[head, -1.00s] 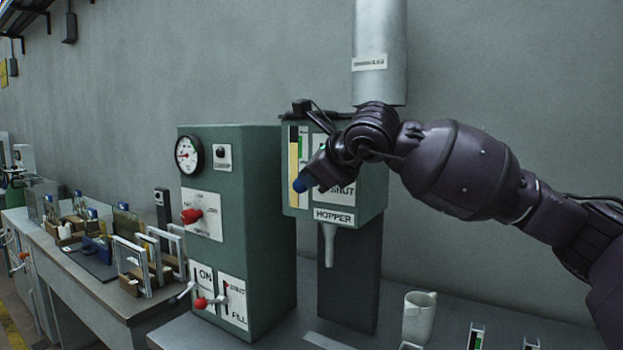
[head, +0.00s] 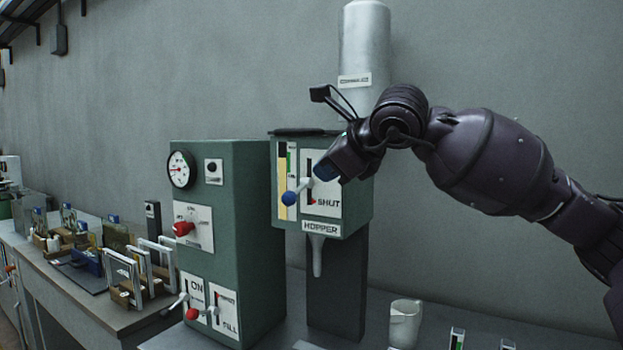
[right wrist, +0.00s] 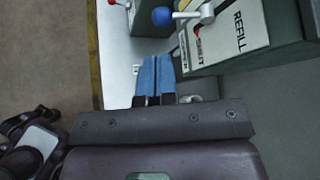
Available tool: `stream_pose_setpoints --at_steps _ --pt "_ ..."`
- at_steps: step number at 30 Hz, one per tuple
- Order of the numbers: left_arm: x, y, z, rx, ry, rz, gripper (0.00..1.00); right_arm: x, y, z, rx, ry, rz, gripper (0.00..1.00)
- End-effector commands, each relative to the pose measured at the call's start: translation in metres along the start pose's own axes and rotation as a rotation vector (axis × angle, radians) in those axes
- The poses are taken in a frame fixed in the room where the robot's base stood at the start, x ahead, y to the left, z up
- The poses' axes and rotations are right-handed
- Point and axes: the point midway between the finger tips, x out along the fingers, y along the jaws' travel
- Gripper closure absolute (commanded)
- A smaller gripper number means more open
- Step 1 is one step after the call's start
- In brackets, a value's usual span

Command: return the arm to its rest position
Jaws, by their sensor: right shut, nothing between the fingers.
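My right gripper (head: 327,168) is in front of the upper part of the green hopper box (head: 348,222), with the arm coming in from the right. Its blue fingers (right wrist: 155,78) are together and empty in the right wrist view. The hopper lever's blue knob (head: 292,198) is just below and left of the fingertips, apart from them. The blue knob (right wrist: 162,16) also shows beyond the fingers in the right wrist view. My left gripper does not show.
A green cabinet (head: 258,240) with a gauge (head: 181,169) and red-knobbed levers stands left of the hopper. A white mug (head: 404,322) stands on the bench below. A side bench (head: 75,300) at left carries frames and small parts. Open space lies before the grey wall.

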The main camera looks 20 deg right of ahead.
Motion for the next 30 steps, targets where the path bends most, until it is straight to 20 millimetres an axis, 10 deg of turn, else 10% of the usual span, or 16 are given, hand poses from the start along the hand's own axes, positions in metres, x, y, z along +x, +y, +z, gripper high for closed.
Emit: stream_pose_setpoints --at_steps 9,19,30 --pt "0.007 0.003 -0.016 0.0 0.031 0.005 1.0 -0.041 0.002 0.001 -0.001 -0.002 0.0 1.0" --pt "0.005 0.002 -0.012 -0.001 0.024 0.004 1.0 -0.039 0.013 -0.001 0.007 -0.02 0.04 1.0" --pt "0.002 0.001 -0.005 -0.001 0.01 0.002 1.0 0.017 0.151 -0.007 0.337 -0.378 0.607 1.0"
